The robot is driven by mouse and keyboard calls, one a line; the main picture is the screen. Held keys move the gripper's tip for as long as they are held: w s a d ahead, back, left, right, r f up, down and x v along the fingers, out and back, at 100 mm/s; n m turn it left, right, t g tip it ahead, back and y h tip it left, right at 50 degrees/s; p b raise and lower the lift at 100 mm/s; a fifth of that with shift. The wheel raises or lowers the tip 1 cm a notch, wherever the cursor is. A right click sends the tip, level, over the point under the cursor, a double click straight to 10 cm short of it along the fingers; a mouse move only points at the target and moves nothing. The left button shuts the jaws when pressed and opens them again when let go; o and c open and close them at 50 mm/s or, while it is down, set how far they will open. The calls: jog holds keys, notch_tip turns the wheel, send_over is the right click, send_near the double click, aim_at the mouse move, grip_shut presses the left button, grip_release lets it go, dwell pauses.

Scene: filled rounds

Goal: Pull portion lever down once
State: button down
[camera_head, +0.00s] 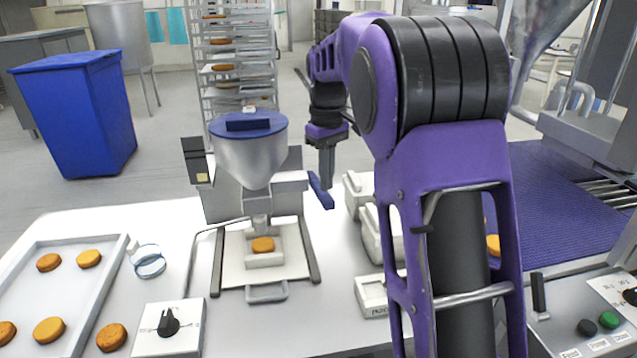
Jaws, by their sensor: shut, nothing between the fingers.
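The portioning machine has a grey cone hopper (252,158) with a blue lid (247,124). A blue bar, which looks like the portion lever (321,191), sticks out at the machine's right side and slants down to the right. My gripper (326,176) points down right at this lever, with its fingers together and nothing held. Whether the fingertips touch the lever or are just behind it, I cannot tell. A round golden cake (263,245) sits in a holder below the nozzle.
A tray (110,262) with several cakes lies at left, near a clear ring (149,263) and a knob box (169,330). White blocks (372,228) stand right of the machine. A purple conveyor (570,205) is at right. My arm hides part of the table.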

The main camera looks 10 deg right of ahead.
jog(key=shift+f, duration=0.15)
jog(key=shift+f+b, duration=0.55)
jog(key=shift+f, duration=0.4)
